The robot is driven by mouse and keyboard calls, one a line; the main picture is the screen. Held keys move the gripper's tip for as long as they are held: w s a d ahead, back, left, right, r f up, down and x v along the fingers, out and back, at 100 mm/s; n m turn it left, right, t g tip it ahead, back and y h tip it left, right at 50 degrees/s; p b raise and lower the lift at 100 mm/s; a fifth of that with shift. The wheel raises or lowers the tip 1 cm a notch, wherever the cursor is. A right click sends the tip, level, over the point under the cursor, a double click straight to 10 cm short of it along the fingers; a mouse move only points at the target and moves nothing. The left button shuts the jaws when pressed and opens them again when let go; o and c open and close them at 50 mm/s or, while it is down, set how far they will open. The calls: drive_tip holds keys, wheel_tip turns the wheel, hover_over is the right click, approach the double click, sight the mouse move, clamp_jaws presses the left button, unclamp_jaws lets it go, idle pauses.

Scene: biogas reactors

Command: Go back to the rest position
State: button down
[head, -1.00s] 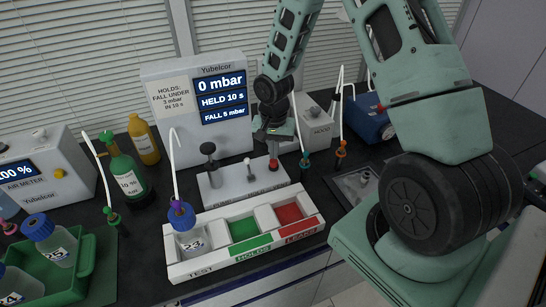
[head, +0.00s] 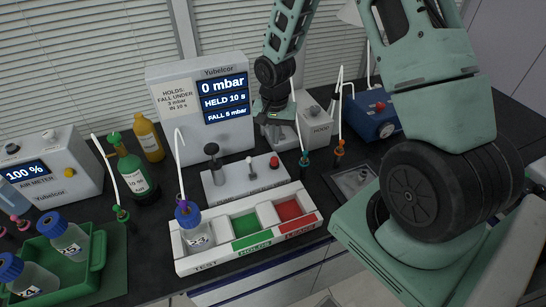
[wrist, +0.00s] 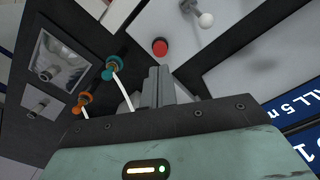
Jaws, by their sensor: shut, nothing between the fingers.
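My gripper (head: 273,112) is in front of the right side of the pressure box (head: 205,95), above the low grey valve block (head: 245,180) and its red button (head: 273,161). In the wrist view my gripper's fingers (wrist: 160,86) are together with nothing between them. The red button also shows there (wrist: 160,47), apart from the fingertips. The box display reads 0 mbar, HELD 10 s, FALL 5 mbar.
A bottle (head: 199,236) with a blue cap and white tube stands in the TEST section of the white tray (head: 220,265); the green and red sections are empty. A green rack (head: 98,262) with bottles is at left. The blue device (head: 372,118) is at right.

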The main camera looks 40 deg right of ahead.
drive_tip(key=s+a+r+n+b, duration=0.2)
drive_tip(key=s+a+r+n, duration=0.1)
drive_tip(key=a, duration=0.4)
drive_tip(key=s+a+r+n+b, duration=0.2)
drive_tip(key=s+a+r+n, duration=0.15)
drive_tip(key=a, duration=0.45)
drive_tip(key=s+a+r+n+b, duration=0.1)
drive_tip(key=s+a+n, duration=0.3)
drive_tip(key=s, duration=0.5)
drive_tip(key=s+a+r+n+b, duration=0.2)
drive_tip(key=s+a+n, duration=0.3)
drive_tip(key=s, duration=0.3)
drive_tip(key=shift+s+a+r+n+y, duration=0.3)
drive_tip(key=shift+s+r+n, duration=0.1)
drive_tip(key=shift+r+n, duration=0.35)
